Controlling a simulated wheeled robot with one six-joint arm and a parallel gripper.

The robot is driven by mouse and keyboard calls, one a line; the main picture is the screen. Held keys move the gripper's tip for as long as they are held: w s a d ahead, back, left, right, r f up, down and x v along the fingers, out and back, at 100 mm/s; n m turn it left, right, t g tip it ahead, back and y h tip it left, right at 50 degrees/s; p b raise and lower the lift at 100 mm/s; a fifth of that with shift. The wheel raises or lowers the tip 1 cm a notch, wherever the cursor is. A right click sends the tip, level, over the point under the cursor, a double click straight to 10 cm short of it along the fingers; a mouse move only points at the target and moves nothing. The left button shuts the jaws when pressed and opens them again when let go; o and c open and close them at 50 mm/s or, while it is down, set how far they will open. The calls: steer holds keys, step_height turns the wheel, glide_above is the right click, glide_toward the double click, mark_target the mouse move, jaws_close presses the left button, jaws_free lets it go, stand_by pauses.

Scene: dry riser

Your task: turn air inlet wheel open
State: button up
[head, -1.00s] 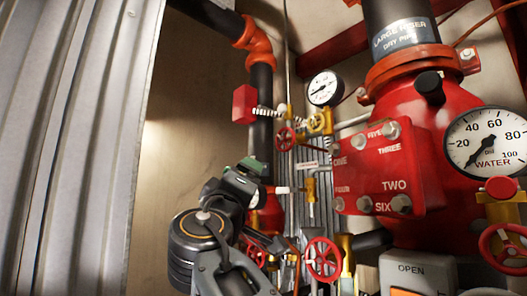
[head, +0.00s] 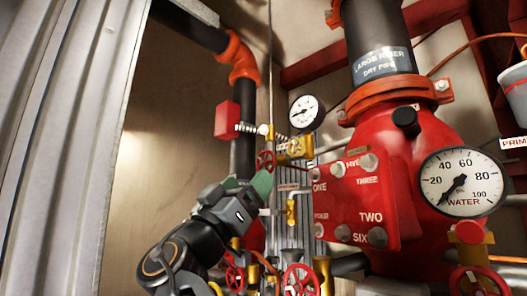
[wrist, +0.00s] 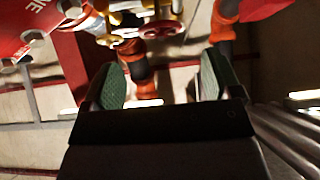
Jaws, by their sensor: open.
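My gripper (head: 262,186) is raised in the middle of the head view, with green-padded fingers pointing up and right. In the wrist view the two fingers (wrist: 163,78) are wide apart with nothing between them. A small red handwheel (head: 265,161) on the brass valve pipework is just beyond the fingertips. It seems to be the red wheel (wrist: 162,29) past the fingertips in the wrist view, apart from them. No readable label shows which wheel is the air inlet.
A red valve body with a numbered panel (head: 350,205) and a water gauge (head: 462,182) stand to the right. A smaller gauge (head: 306,115) is above the pipework. Lower red wheels (head: 300,281) are near my arm. Corrugated metal (head: 60,120) bounds the left.

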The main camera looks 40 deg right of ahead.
mark_target(264, 164)
steer(key=p+x, duration=0.4)
steer(key=x, duration=0.3)
steer(key=shift+d+r, duration=0.2)
steer(key=c, duration=0.9)
steer(key=shift+t, duration=0.3)
